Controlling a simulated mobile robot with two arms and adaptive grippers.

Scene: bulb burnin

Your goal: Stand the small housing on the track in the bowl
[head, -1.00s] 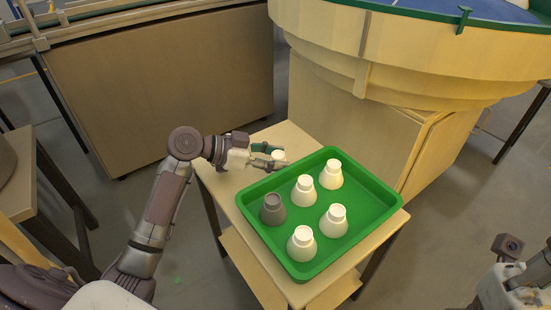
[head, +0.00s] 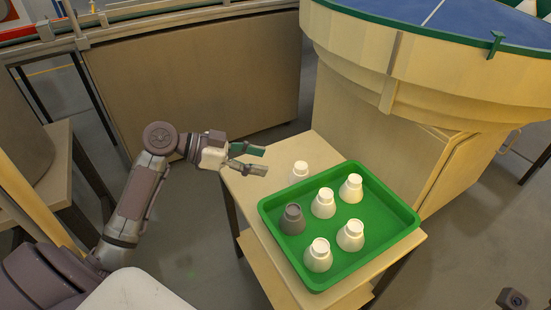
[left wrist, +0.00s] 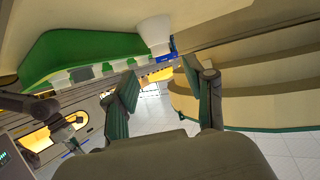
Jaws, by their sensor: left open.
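My left gripper (head: 262,160) is open and empty over the left back edge of the small table. A white housing (head: 298,173) stands upright on that table, outside the tray, just right of the fingertips and apart from them. In the left wrist view, a white housing (left wrist: 156,33) shows above the open fingers (left wrist: 166,90). A rail track (head: 190,17) runs along the top left; I cannot make out a small housing on it. I cannot clearly identify the bowl. A dark part of my right arm shows at the bottom right corner; its fingers cannot be made out.
A green tray (head: 405,238) on the small table (head: 262,257) holds several white housings and one grey housing (head: 292,219). A large round wooden stand (head: 400,65) with a green rim is behind it. A wooden cabinet (head: 200,85) stands below the track. Floor shows between them.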

